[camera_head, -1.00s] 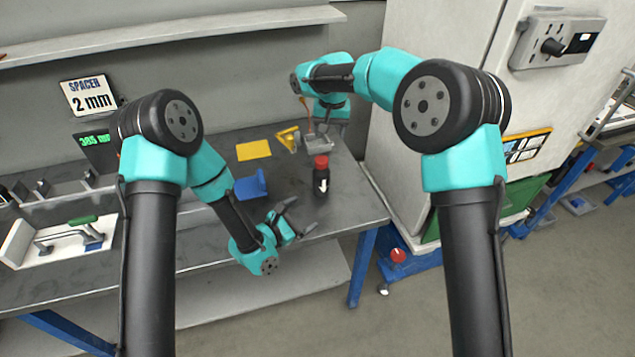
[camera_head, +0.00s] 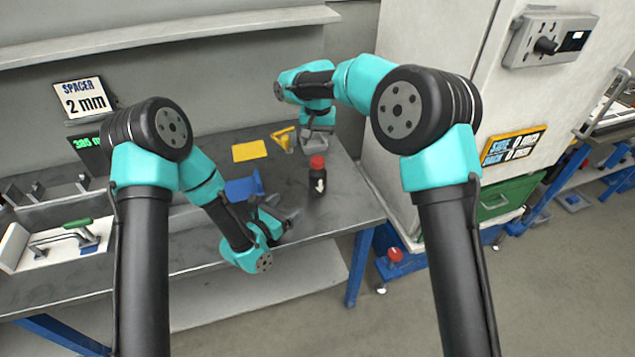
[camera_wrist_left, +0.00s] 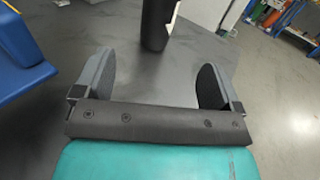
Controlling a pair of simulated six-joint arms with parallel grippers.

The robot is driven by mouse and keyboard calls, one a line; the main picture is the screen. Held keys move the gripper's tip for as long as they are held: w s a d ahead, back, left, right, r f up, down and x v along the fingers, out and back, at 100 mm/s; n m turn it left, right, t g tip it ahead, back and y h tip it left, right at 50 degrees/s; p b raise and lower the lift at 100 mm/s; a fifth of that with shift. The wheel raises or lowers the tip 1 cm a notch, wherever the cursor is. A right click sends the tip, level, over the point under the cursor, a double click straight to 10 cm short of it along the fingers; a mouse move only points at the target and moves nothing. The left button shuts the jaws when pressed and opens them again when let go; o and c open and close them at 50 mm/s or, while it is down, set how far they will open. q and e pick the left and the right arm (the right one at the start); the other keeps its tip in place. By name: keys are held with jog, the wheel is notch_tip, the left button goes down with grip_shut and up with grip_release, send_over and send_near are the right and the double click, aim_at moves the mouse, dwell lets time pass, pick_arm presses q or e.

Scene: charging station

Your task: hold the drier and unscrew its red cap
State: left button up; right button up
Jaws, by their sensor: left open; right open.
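The drier (camera_head: 318,185) is a dark upright cylinder with a white arrow mark and a red cap (camera_head: 317,162) on top. It stands on the grey bench near its right end. In the left wrist view the lower part of the drier (camera_wrist_left: 157,25) shows ahead, beyond the open fingers; its cap is out of that view. My left gripper (camera_head: 290,218) is low over the bench, to the lower left of the drier, open and empty; its two fingers also show in the left wrist view (camera_wrist_left: 153,85). My right gripper (camera_head: 317,140) is above and behind the drier, its fingers mostly hidden.
A blue holder (camera_head: 245,187) stands left of the drier, close to my left gripper. A white cabinet (camera_head: 430,50) stands to the right. The bench's front edge is near my left gripper.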

aim_at(312, 184)
pick_arm(q)
jog(key=x, duration=1.5)
jog(key=shift+w+d, duration=0.15)
jog(key=shift+d, duration=0.1)
jog(key=c, duration=1.5)
grip_shut()
pick_arm(e)
jog(key=shift+m, duration=0.3)
jog(key=m, duration=1.7)
